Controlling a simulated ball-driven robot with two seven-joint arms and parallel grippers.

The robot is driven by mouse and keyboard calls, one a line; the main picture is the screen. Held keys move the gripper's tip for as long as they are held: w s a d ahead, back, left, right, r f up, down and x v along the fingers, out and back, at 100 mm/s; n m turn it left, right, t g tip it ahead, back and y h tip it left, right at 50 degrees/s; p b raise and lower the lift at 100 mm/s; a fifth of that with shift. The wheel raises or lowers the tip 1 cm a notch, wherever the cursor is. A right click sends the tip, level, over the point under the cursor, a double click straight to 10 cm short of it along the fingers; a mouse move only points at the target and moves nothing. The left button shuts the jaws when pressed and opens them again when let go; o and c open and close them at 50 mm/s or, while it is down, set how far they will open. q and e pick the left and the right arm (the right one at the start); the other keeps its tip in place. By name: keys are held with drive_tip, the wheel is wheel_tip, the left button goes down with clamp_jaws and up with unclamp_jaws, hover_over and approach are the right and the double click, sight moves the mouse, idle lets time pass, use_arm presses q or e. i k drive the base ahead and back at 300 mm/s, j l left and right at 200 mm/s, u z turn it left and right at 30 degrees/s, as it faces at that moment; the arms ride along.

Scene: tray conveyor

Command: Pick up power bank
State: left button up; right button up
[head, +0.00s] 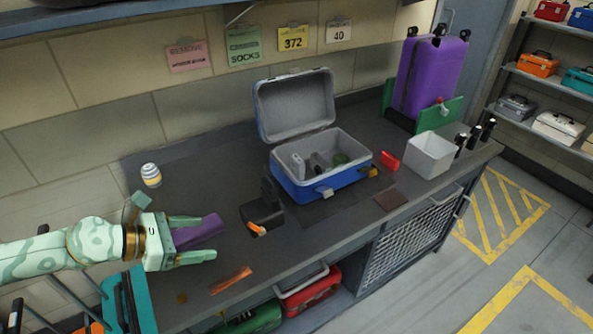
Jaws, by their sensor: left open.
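My left gripper (208,240) comes in from the left, open, over the left part of the counter. Its fingers point right, with a purple block-shaped object (208,229) between or just beyond them. Contact cannot be told. I cannot tell for sure which object is the power bank; the purple one is nearest my gripper. A small red block (389,160) and a flat dark brown item (391,199) lie farther right. My right gripper is not in view.
An open blue toolbox (319,193) with items inside stands mid-counter (190,180). A black holder (262,212), orange strip (231,281), striped can (151,175), white bin (430,155) and purple suitcase (432,75) also stand or lie there. Bare counter lies behind the purple object.

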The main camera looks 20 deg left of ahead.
sight(298, 164)
drive_tip(key=i, duration=1)
